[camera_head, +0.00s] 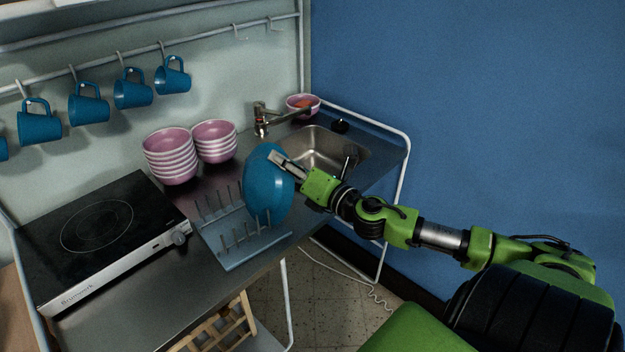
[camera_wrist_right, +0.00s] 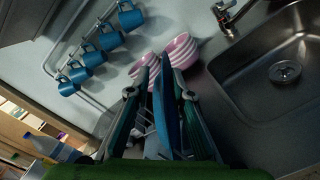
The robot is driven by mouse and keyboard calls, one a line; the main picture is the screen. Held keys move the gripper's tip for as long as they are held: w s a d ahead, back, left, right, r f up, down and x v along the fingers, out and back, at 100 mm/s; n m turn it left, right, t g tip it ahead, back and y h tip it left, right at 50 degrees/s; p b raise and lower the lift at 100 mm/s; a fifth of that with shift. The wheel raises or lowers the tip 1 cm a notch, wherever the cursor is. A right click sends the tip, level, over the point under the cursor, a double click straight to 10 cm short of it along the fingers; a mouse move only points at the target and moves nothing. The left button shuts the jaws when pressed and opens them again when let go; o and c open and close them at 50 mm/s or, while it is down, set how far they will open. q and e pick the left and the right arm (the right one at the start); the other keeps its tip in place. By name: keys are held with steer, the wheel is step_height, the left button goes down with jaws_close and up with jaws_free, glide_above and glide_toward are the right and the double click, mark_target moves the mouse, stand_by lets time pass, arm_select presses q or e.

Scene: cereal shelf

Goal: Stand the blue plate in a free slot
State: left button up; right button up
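The blue plate (camera_head: 266,188) stands on edge, nearly upright, at the right end of the light-blue dish rack (camera_head: 240,251). My right gripper (camera_head: 283,162) is shut on its upper right rim. In the right wrist view the plate (camera_wrist_right: 166,112) shows edge-on between the two fingers. The plate's lower edge is close to the rack pegs; I cannot tell whether it rests in a slot or hangs just above. The rack's pegs left of the plate are empty. My left gripper is not in view.
Stacked pink bowls (camera_head: 170,160) stand behind the rack. A black hob (camera_head: 100,225) is at the left, and the sink (camera_head: 325,150) with its tap (camera_head: 262,118) is at the back right. Blue mugs (camera_head: 88,104) hang on a rail above.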

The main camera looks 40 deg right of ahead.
steer(key=s+b, duration=0.1)
steer(key=s, duration=1)
steer(key=shift+s+r, duration=0.25)
steer(key=shift+d, duration=0.1)
steer(key=s+d+f+m+g+h, duration=0.1)
steer(key=d+f+m+g+h, duration=0.1)
steer(key=d+f+m, duration=0.45)
steer(key=s+d+f+m+g+h, duration=0.15)
steer(key=d+f, duration=0.25)
steer(key=f, duration=0.6)
steer(key=s+d+f+m+g+h, duration=0.15)
steer(key=s+f+m, duration=0.3)
steer(key=f, duration=0.75)
steer(key=s+d+f+m+g, duration=0.1)
steer(key=s+f+m+g, duration=0.3)
steer(key=f, duration=0.8)
steer(key=s+a+f+m+g+y, duration=0.1)
steer(key=s+a+f+m+g, duration=0.1)
steer(key=s+a+f, duration=0.6)
steer(key=s+a+f+m+g+y, duration=0.15)
steer(key=s+a+f, duration=0.3)
steer(key=f, duration=0.65)
steer(key=s+a+f+m+g+y, duration=0.1)
steer(key=s+a+f+m+g, duration=0.1)
steer(key=s+a+f, duration=0.3)
steer(key=s+a+f+m+g+y, duration=0.1)
steer(key=s+a+f, duration=0.4)
steer(key=s+a, duration=0.5)
steer(key=shift+a+m+g, duration=0.75)
steer(key=shift+a+m, duration=0.35)
